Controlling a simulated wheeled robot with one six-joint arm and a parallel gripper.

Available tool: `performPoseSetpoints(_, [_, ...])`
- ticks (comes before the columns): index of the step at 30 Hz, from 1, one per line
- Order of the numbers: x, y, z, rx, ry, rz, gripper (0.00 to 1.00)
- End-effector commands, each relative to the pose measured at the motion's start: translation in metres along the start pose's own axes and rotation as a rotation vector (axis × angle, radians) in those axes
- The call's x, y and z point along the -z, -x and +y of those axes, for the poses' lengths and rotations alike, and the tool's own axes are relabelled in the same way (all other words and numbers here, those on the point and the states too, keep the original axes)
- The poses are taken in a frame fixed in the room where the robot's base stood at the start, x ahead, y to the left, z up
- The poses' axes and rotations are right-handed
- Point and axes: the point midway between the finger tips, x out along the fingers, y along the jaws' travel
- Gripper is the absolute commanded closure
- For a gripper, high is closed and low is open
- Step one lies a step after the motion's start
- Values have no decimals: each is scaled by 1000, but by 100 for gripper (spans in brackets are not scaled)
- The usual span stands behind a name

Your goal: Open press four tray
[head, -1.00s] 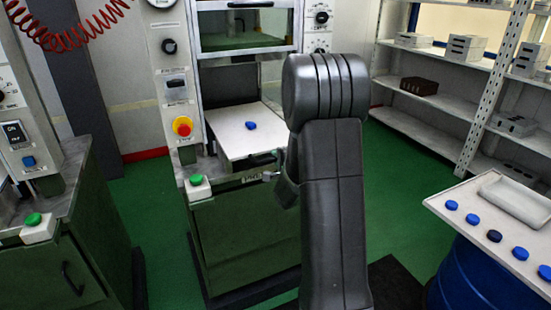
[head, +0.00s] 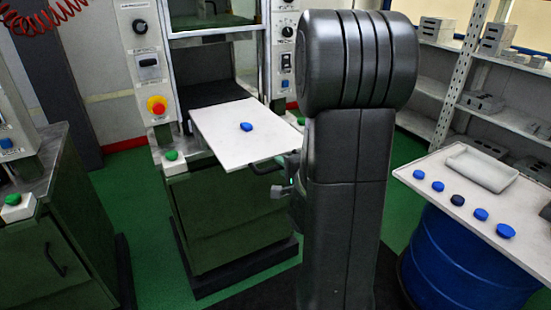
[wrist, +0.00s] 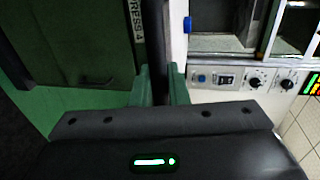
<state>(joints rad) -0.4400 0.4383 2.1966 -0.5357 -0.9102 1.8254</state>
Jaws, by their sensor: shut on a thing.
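The press four tray (head: 222,122) is a flat white plate that sticks out of the press toward me, its front edge beyond the green cabinet. A small blue piece (head: 246,127) lies on it. The tray's dark handle (head: 268,166) is at its front edge, partly hidden by my arm. My gripper (head: 280,190) is at the handle, mostly behind my arm in the head view. In the wrist view my gripper (wrist: 158,82) has its green fingers closed around the dark handle bar (wrist: 155,45). The tray's white edge (wrist: 177,30) is beside it.
A red and yellow emergency button (head: 157,105) and a green button (head: 171,156) are on the press. A white table (head: 420,168) on a blue drum holds several blue pieces and a shallow tray (head: 482,168). Shelves stand behind. Green floor lies between.

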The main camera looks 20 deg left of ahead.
Motion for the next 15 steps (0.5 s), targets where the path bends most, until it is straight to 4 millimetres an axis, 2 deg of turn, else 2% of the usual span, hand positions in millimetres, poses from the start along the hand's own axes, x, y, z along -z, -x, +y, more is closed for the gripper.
performPoseSetpoints(5, [1, 7, -3, 12, 1, 2, 100])
performPoseSetpoints(15, [1, 8, -4, 14, 2, 2, 100])
